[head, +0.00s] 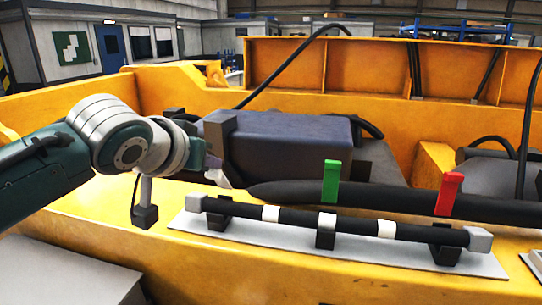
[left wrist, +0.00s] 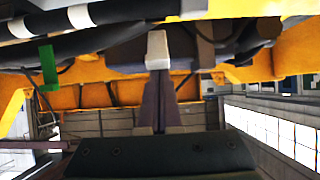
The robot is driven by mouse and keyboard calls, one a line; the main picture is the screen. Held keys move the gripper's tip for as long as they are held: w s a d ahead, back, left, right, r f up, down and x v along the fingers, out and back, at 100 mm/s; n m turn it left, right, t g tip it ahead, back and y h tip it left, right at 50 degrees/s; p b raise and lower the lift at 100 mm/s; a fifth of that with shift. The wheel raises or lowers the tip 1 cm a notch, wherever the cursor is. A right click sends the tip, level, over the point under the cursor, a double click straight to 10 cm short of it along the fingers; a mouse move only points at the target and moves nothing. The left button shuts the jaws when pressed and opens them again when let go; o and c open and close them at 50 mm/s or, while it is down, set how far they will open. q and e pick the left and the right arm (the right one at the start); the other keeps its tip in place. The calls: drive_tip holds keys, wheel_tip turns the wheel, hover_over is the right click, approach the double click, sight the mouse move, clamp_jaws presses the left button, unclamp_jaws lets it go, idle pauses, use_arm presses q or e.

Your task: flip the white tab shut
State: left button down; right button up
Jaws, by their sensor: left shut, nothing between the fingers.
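The white tab (head: 218,178) stands raised at the left holder (head: 219,208) of the black rod (head: 297,217), leaning a little to the left. It also shows in the left wrist view (left wrist: 157,50), right at the ends of my fingers. My left gripper (head: 211,163) comes in from the left, just behind and above the tab. Its fingers are together and empty in the left wrist view (left wrist: 159,74). I cannot tell whether they touch the tab. My right gripper is not in view.
A thick black hose (head: 390,200) runs behind the rod. A dark block (head: 285,140) lies behind my gripper. The grey plate (head: 290,242) sits on yellow metal.

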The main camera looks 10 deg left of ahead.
use_arm(q)
drive_tip(key=s+f+t+b, duration=0.1)
drive_tip(key=f+t+b, duration=0.1)
drive_tip(key=b, duration=0.3)
drive_tip(key=s+f+t+b, duration=0.1)
drive_tip(key=f+t+b, duration=0.1)
drive_tip(key=b, duration=0.4)
drive_tip(key=s+f+t+b, duration=0.2)
drive_tip(key=t+b, duration=0.1)
drive_tip(key=b, duration=0.3)
drive_tip(key=shift+f, duration=0.35)
drive_tip(key=shift+r+p, duration=0.4)
drive_tip(key=shift+r, duration=0.5)
wheel_tip(320, 180, up, 5)
drive_tip(key=p, duration=0.4)
drive_tip(key=s+f+b, duration=0.3)
drive_tip(key=s, duration=0.6)
drive_tip(key=shift+s, duration=0.15)
